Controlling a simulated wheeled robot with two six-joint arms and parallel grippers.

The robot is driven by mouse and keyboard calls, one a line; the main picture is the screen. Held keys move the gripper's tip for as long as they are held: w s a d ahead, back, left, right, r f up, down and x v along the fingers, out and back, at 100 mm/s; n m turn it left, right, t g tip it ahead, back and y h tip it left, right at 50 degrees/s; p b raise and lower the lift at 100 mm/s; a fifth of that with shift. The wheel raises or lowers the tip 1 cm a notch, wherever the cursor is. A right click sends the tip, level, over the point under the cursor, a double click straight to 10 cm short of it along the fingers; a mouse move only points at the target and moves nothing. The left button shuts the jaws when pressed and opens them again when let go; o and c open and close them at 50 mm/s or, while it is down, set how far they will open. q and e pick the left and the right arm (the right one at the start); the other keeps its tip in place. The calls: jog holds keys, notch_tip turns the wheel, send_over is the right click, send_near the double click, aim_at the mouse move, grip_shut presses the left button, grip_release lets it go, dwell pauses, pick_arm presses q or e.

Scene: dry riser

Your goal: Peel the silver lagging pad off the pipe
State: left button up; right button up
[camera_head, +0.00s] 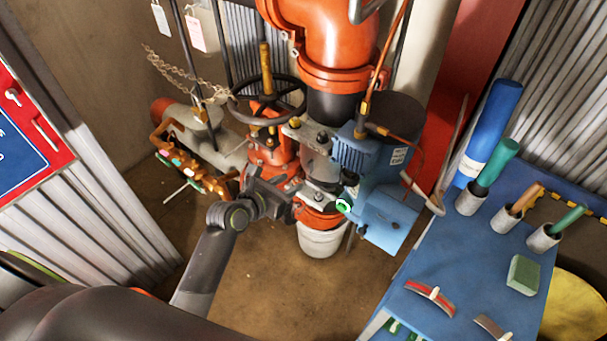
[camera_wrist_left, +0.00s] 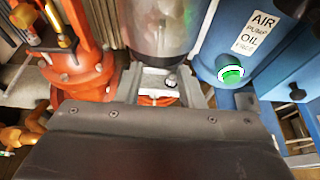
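The silver lagging pad (camera_head: 317,162) looks like the shiny grey wrap around the upright pipe, between the red valve and the blue pump unit. In the left wrist view the silver wrap (camera_wrist_left: 160,28) stands straight ahead, beyond the fingers. My left gripper (camera_head: 297,187) reaches in from the left, low in front of the pipe. In the left wrist view its two fingers (camera_wrist_left: 161,88) are apart, with a pale flange and a bolt seen between them. I cannot tell whether they touch anything. The pad's far side is hidden. My right gripper is not in view.
A handwheel (camera_head: 267,100) and red valve crowd the pipe's left. The blue pump unit (camera_head: 385,185) is close on the right. A white bucket (camera_head: 322,240) stands below. A blue bench (camera_head: 465,262) with tools is at right. The floor in front is clear.

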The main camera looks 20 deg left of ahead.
aim_at(308, 173)
pick_arm(q)
jog(key=x, duration=0.8)
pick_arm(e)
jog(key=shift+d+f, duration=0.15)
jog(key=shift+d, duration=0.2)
pick_arm(q)
grip_shut()
jog(key=c, duration=0.6)
grip_release()
grip_shut()
jog(key=shift+s+f, duration=0.1)
jog(key=shift+s, duration=0.1)
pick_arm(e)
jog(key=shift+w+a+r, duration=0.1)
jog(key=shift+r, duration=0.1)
